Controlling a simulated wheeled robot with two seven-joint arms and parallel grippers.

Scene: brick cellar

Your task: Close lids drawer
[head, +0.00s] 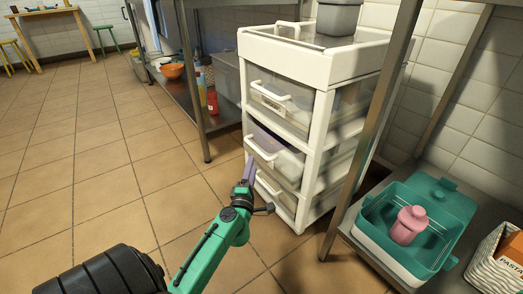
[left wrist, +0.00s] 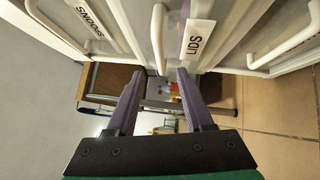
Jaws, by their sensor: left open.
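The white drawer unit (head: 318,70) stands on the tiled floor, with several clear-fronted drawers stacked in it. The lids drawer (head: 277,158) is the middle one and appears to stick out a little from the frame. Its LIDS label (left wrist: 195,37) and white handle (left wrist: 158,38) show in the left wrist view. My left gripper (head: 247,168) is open and empty in front of this drawer, near its handle (head: 262,150). In the left wrist view the open fingers (left wrist: 159,72) point at the drawer front, apart from each other. Whether a fingertip touches it cannot be told. My right gripper is out of view.
The spoons drawer (head: 280,95) is above, and another drawer (head: 275,194) is below. A metal shelf rack (head: 190,100) stands to the left of the unit. At the right, a metal bench (head: 378,245) holds a teal bin (head: 440,200).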

